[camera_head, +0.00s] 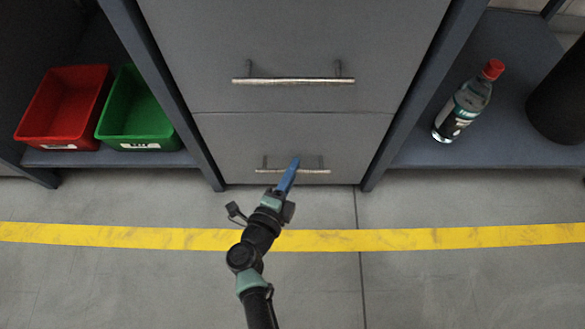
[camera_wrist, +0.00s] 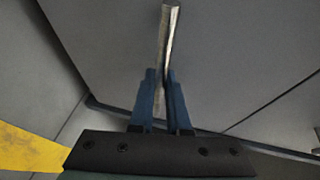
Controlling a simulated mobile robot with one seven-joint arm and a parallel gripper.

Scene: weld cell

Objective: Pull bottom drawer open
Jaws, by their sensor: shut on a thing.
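The bottom drawer (camera_head: 225,135) is a grey front low in the cabinet, and it looks flush with the cabinet frame. Its metal bar handle (camera_head: 318,171) runs across the front. My gripper (camera_head: 293,163) reaches the handle near its middle, and its blue fingers hide part of it. In the wrist view, the handle bar (camera_wrist: 170,35) runs up from between the two blue fingers of my gripper (camera_wrist: 162,80), which are shut on it.
The upper drawer (camera_head: 290,40) has a similar bar handle. A red bin (camera_head: 65,105) and a green bin (camera_head: 137,110) stand on the left shelf. A bottle with a red cap (camera_head: 465,105) stands on the right shelf. The floor around the yellow line (camera_head: 400,239) is clear.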

